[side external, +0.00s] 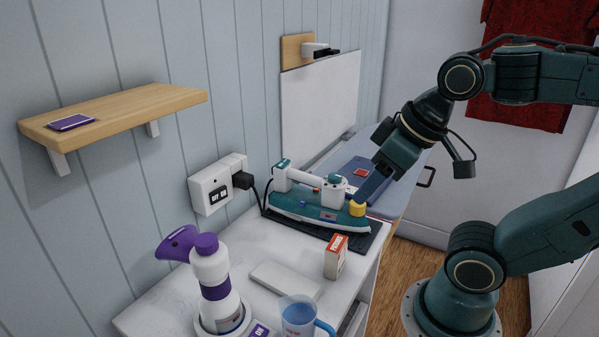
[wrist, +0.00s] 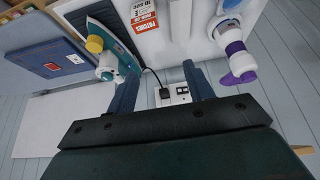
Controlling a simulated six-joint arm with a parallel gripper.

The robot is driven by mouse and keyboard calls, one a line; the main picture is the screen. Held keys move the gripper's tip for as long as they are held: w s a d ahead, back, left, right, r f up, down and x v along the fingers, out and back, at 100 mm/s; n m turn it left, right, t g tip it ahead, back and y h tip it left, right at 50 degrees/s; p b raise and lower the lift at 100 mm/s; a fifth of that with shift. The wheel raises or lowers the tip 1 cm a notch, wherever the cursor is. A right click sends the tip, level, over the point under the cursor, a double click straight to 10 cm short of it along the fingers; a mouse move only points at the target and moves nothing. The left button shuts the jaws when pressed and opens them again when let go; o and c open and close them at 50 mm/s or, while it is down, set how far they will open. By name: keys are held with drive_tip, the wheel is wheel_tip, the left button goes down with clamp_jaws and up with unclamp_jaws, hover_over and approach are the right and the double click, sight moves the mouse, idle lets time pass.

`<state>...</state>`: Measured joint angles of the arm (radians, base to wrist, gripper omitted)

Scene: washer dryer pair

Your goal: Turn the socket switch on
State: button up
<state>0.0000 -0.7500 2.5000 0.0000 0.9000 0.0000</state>
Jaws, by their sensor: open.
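The white socket (side external: 210,190) is fixed to the panelled wall at the left, just above the counter. Two dark switches (side external: 218,195) show on its face, and a black plug (side external: 242,180) sits in its right side. Whether the switches are on or off is too small to tell. My gripper (side external: 368,190) is open and empty, above the far right end of the counter by the iron, well apart from the socket. In the wrist view the socket (wrist: 181,90) lies beyond and between the two fingers (wrist: 160,75), with the plug (wrist: 166,92) at its left.
A green and white iron (side external: 310,205) with a yellow knob stands between my gripper and the socket. A red-white box (side external: 336,256), white bottle (side external: 213,285) with purple cap, and blue jug (side external: 298,316) stand on the counter. A wooden shelf (side external: 120,115) juts out above the socket.

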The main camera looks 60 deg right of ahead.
drive_tip(key=shift+c, duration=0.4)
drive_tip(key=shift+w, duration=0.25)
clamp_jaws()
drive_tip(key=w+f+n+y, duration=0.1)
drive_tip(key=w+n+y, duration=0.2)
drive_tip(key=w+n, duration=1.2)
drive_tip(key=shift+w+d+f+t+y, duration=0.2)
drive_tip(key=shift+w+f+t+y, duration=0.15)
drive_tip(key=shift+w, duration=1.8)
